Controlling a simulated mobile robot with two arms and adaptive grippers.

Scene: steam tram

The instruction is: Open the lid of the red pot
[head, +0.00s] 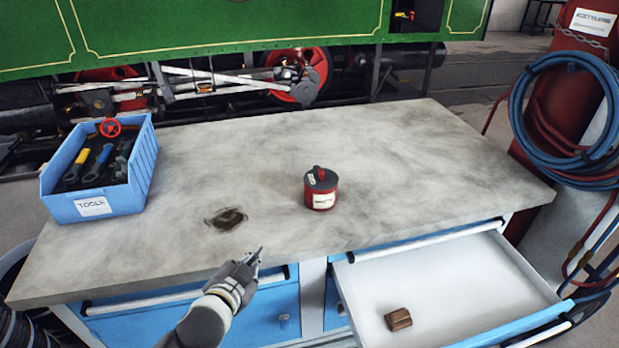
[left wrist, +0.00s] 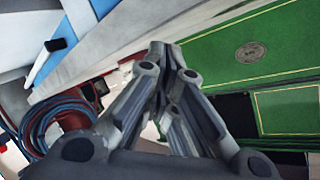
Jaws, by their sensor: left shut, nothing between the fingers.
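The red pot (head: 321,195) stands upright on the workbench, a little right of the middle in the head view. My right gripper is in neither view.
A blue tool box (head: 140,165) stands at the bench's left end. An open drawer (head: 470,285) at front right holds a brown block (head: 398,319). Hoses (head: 518,110) hang at right. The top around the pot is clear.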

